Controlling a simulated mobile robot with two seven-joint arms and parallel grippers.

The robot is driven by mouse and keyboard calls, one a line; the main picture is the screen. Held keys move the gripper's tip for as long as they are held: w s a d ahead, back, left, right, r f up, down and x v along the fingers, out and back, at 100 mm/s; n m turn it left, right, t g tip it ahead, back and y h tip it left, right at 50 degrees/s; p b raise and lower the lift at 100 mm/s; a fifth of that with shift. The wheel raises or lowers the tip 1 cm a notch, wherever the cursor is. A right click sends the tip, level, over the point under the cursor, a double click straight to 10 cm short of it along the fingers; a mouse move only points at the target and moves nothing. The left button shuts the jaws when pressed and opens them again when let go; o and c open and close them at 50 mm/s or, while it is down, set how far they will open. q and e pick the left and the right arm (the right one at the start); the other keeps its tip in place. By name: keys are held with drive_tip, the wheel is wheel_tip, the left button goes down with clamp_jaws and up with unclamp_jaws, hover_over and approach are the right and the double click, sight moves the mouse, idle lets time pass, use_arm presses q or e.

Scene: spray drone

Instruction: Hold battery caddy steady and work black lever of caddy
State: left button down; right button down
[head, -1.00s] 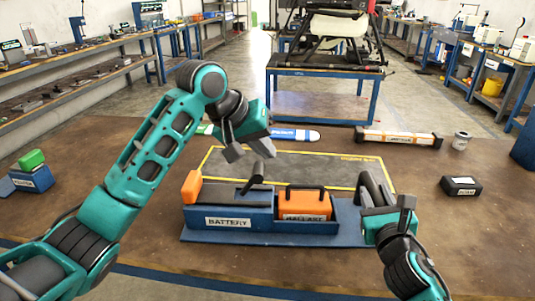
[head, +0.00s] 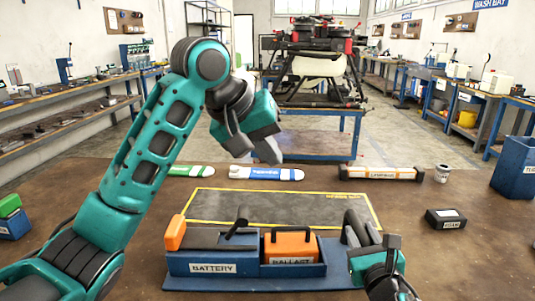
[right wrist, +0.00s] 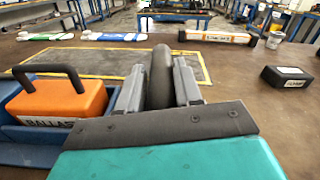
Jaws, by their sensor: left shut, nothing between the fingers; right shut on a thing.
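The blue battery caddy (head: 225,283) lies on the bench, with a BATTERY label on its left part and a BALLAST label on its right. Its black lever (head: 238,222) sticks up near the middle and leans right. An orange-ended grey battery (head: 205,239) lies in the left part. An orange ballast block (head: 290,247) with a black handle sits in the right part. My left gripper (head: 262,153) is shut and empty, raised above and apart from the lever. My right gripper (head: 360,228) is shut on a dark rounded post (right wrist: 160,78) at the caddy's right end.
A yellow-edged dark mat (head: 280,207) lies behind the caddy. Blue-white (head: 266,174) and green-white (head: 190,170) tubes and an orange-white bar (head: 380,173) lie at the back. A black box (head: 445,218) is at right. A drone (head: 315,65) stands on a farther table.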

drive_tip(key=c, duration=0.7)
unclamp_jaws()
